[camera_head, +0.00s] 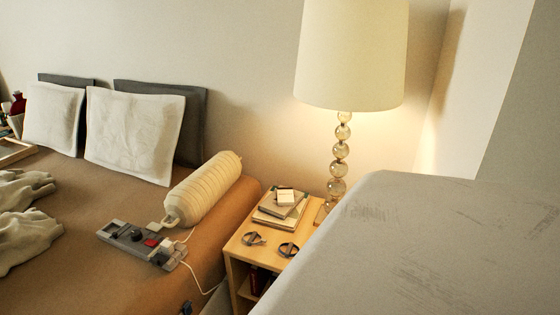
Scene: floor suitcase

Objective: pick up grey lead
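A small grey looped item (251,239), which looks like a coiled lead, lies on the wooden bedside table (236,256) in front of a stack of books. A second, darker looped item (288,250) lies to its right, near the table's front edge. They are apart, and both are too small to make out in detail. My gripper is not in view.
A tall lamp (350,55) with a stacked-ball stem stands behind the table. Books (281,208) bear a small white box. The bed (110,205) at left holds a grey device (140,244) and a cream cylinder (203,189). A large pale surface (440,250) fills the right foreground.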

